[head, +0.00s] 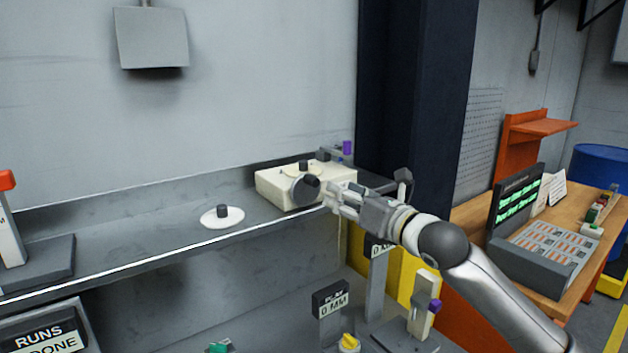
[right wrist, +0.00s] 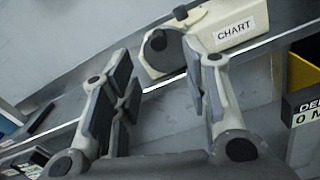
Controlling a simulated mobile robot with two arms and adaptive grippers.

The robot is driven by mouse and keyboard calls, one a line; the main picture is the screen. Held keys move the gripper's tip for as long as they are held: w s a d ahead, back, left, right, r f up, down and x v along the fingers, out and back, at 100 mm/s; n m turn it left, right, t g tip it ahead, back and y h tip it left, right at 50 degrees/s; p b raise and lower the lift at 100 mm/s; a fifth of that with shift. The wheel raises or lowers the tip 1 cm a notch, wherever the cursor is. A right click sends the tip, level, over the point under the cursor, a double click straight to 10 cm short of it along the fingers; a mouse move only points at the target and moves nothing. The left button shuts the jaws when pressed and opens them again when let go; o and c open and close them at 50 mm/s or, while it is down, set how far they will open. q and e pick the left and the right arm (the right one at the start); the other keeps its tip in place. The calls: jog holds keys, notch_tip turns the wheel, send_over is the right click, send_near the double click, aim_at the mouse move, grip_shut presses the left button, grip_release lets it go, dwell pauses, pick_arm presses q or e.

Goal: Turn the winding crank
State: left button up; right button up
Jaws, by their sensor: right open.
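A cream box (head: 275,190) sits on the grey shelf, and its side reads CHART in the right wrist view (right wrist: 215,30). A dark round crank-like disc (head: 305,187) with a small black knob is on its front face; it also shows in the right wrist view (right wrist: 163,52), partly behind a finger. My right gripper (head: 335,196) is open and empty, just right of the disc in the head view. In the right wrist view the gripper (right wrist: 160,95) has its fingers spread, with the disc beyond them near the right finger. They look apart from it. My left gripper is not in view.
A white round plate with a black knob (head: 222,216) lies on the shelf (head: 120,245) left of the box. A dark column (head: 415,90) stands behind my right arm.

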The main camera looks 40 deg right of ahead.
aim_at(316, 184)
jog(key=w+p, duration=0.1)
jog(key=w, duration=0.4)
jog(key=shift+p, duration=0.35)
jog(key=shift+w+d+r+p, duration=0.1)
jog(key=shift+w+d+p, duration=0.05)
jog(key=shift+w+p, duration=0.3)
jog(key=shift+w+d+r+p, duration=0.1)
jog(key=shift+w+p, duration=0.15)
jog(key=shift+w, duration=0.3)
jog(key=shift+w+d+f+p, duration=0.15)
jog(key=shift+w+p, duration=0.15)
jog(key=shift+w, duration=0.4)
jog(key=shift+w+a+f+p, duration=0.15)
jog(key=shift+w+p, duration=0.15)
jog(key=shift+w, duration=0.4)
jog(key=shift+d, duration=0.1)
jog(key=shift+s, duration=0.1)
grip_shut()
